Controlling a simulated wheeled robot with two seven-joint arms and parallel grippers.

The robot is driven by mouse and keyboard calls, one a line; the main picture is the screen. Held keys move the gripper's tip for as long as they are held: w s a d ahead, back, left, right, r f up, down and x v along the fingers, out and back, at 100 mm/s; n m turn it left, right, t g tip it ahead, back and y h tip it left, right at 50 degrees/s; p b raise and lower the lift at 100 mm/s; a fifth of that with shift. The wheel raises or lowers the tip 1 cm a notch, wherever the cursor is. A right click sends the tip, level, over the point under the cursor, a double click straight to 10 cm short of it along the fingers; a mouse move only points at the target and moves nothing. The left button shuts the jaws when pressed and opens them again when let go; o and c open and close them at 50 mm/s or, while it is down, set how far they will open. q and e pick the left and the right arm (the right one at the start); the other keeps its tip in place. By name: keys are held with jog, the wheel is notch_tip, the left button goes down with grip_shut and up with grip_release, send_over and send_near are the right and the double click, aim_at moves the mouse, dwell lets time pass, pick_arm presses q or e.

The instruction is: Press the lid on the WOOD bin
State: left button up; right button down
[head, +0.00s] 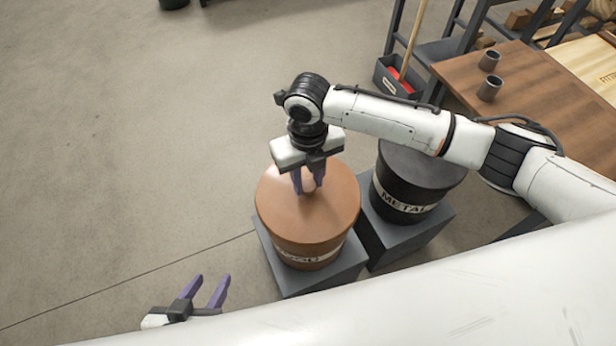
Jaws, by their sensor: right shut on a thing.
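The WOOD bin (308,255) is a round orange-brown bin with a pale label, standing on a grey block. Its label is only partly readable. A round orange-brown lid (285,212) covers the top of the bin. It looks about level, but I cannot tell whether it is fully seated all round.
A black METAL bin (408,205) with a dark lid stands close on the right, partly under my right arm. A wooden table (520,85) with two grey cups (489,88) is at the upper right. The floor to the left is clear.

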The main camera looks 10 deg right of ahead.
jog(key=shift+p, duration=0.35)
dwell(0.3)
jog(key=shift+f, duration=0.15)
dwell(1.0)
jog(key=shift+p, duration=0.6)
dwell(0.4)
jog(key=c, duration=0.8)
grip_release()
